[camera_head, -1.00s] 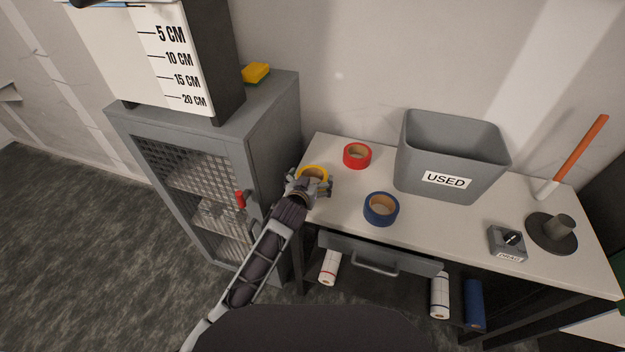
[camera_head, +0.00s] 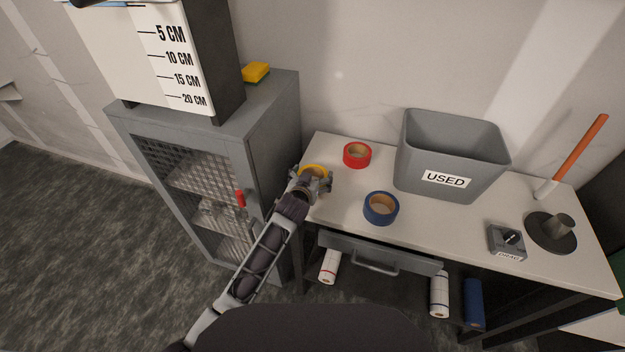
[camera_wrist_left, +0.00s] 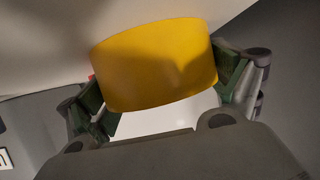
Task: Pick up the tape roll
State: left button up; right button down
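A yellow tape roll (camera_head: 313,171) stands near the left end of the white bench top, partly hidden by my left gripper. In the left wrist view the yellow roll (camera_wrist_left: 155,65) fills the space between the two fingers. My left gripper (camera_head: 311,179) is open around the roll, one green-padded finger at each side; the pads (camera_wrist_left: 163,88) are very close to its sides. I cannot tell if they touch it. A red tape roll (camera_head: 357,155) lies behind it and a blue tape roll (camera_head: 381,208) lies to its right. My right gripper is not in view.
A grey bin marked USED (camera_head: 452,155) stands on the bench's right half. A small grey switch box (camera_head: 507,242) and a plunger-like tool (camera_head: 572,157) are farther right. A grey cabinet (camera_head: 270,130) stands close left of the bench. A drawer (camera_head: 345,250) is below.

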pick_arm(q)
jog(key=c, duration=0.4)
jog(key=shift+o, duration=0.2)
jog(key=shift+r, duration=0.1)
notch_tip(320, 180, up, 10)
jog(key=shift+b, duration=0.3)
dwell(0.4)
